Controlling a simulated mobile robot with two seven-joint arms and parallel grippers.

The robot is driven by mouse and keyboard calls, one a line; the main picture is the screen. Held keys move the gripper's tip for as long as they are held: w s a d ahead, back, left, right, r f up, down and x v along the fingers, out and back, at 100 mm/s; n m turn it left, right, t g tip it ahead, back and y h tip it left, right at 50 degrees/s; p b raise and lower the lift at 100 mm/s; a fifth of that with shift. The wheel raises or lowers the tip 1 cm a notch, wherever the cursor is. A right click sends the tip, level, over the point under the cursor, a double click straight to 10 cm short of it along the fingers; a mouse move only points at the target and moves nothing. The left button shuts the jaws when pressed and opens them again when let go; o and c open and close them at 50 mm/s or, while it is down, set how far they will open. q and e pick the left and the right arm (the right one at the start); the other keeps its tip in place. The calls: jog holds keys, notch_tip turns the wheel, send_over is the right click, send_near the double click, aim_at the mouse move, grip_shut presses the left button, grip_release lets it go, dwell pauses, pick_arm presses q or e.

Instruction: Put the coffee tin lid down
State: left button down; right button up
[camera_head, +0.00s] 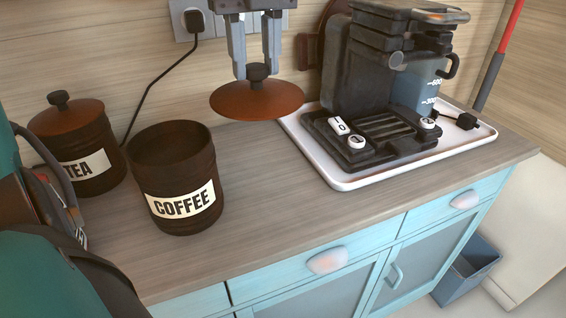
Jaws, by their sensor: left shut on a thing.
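The coffee tin lid (257,101) is a reddish-brown disc with a dark knob on top. My left gripper (258,68), pointing down from the top of the head view, is shut on the lid's knob. The lid hangs roughly level over the back of the counter, right of the coffee tin; the gap beneath it is hard to judge. The dark brown coffee tin (177,180), labelled COFFEE, stands open and upright on the counter. My right gripper is not in view.
A lidded tea tin (76,150) stands left of the coffee tin. A black coffee machine (375,85) stands on a white tray (345,183) at the right. The wooden counter (262,185) is clear between the coffee tin and the tray. A cable runs down the wall behind.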

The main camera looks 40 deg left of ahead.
aim_at(256, 91)
pick_arm(q)
jog(key=shift+f+b, duration=1.4)
jog(key=shift+f, duration=8)
jog(key=shift+f, duration=0.2)
jog(key=c, duration=0.7)
grip_release()
jog(key=shift+c, duration=0.2)
jog(key=shift+r, duration=0.1)
jog(key=shift+r, duration=0.2)
notch_tip(256, 91, up, 12)
jog(key=shift+f+p, duration=0.1)
jog(key=shift+p, duration=0.85)
